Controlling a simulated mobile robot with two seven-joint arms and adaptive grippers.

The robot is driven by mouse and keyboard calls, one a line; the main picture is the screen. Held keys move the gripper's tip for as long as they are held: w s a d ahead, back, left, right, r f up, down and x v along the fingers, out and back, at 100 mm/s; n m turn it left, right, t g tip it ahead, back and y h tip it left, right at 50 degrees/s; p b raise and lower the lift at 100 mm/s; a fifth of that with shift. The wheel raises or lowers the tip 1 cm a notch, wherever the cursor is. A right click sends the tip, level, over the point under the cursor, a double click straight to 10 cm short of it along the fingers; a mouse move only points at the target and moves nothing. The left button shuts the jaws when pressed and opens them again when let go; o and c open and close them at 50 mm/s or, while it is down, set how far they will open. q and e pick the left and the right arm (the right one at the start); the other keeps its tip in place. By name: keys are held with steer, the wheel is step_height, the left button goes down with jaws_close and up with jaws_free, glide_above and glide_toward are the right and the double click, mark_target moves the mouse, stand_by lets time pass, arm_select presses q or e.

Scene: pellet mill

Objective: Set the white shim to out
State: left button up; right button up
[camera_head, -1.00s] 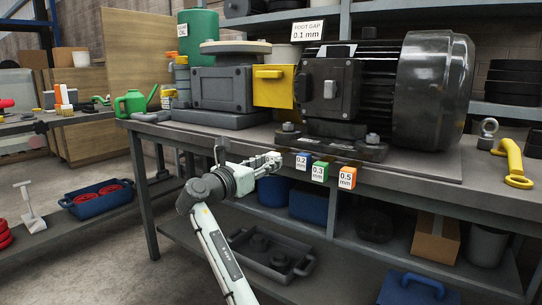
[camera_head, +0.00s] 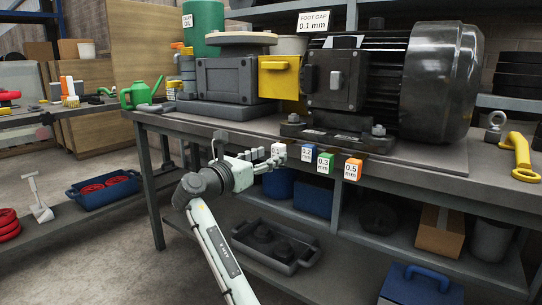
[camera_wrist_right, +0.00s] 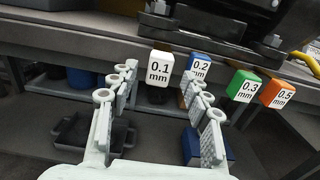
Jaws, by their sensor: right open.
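The white shim, labelled 0.1 mm, shows in the head view (camera_head: 278,150) at the front edge of the bench, left of the coloured shims. In the right wrist view the white shim (camera_wrist_right: 159,67) sits centred between and just beyond the fingertips. My right gripper (camera_head: 267,160) is open and empty, with its fingers pointing at the white shim from the left in the head view. In the wrist view the right gripper (camera_wrist_right: 158,82) has one finger on each side of the shim's line. Contact cannot be told. My left gripper is not in view.
A blue 0.2 mm shim (camera_head: 308,152), green 0.3 mm shim (camera_head: 325,162) and orange 0.5 mm shim (camera_head: 353,169) stand in a row to the right, the blue one close by. The motor (camera_head: 400,80) stands above. A sign reads foot gap 0.1 mm (camera_head: 313,21).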

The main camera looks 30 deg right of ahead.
steer(key=v, duration=1)
steer(key=shift+a, duration=0.2)
